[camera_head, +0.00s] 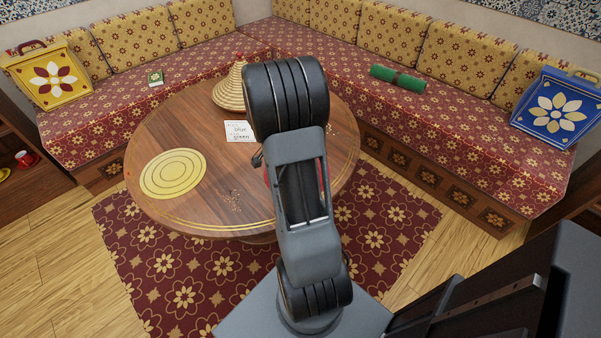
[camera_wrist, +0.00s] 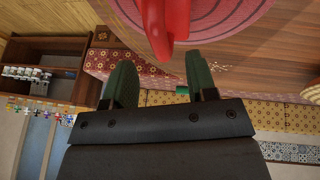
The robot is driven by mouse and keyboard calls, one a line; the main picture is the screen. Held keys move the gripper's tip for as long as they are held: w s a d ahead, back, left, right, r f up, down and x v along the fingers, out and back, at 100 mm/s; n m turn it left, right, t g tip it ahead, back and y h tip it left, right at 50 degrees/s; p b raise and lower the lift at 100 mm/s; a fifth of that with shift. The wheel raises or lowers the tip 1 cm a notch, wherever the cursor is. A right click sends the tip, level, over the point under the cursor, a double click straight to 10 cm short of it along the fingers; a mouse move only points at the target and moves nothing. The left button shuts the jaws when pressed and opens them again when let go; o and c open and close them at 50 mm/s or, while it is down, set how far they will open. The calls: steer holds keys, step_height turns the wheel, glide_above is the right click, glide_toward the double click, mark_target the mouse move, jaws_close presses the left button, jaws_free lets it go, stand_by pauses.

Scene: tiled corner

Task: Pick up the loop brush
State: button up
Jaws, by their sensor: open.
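My gripper (camera_wrist: 161,72) is open in the wrist view, with two dark green fingers spread apart. A glossy red object with a rounded, looped shape (camera_wrist: 168,18) shows just beyond the fingertips, cut off by the top edge. It may be the loop brush, but I cannot tell for sure. It appears in front of a pink-red round mat (camera_wrist: 225,17) on the wooden table. In the head view my arm hides the table's middle, and only a thin red edge shows beside it. The fingers are hidden there.
A green roll (camera_head: 398,78) lies on the right bench, near a blue panel (camera_head: 556,108).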

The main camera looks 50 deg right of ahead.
steer(key=shift+x, duration=3)
jaws_close()
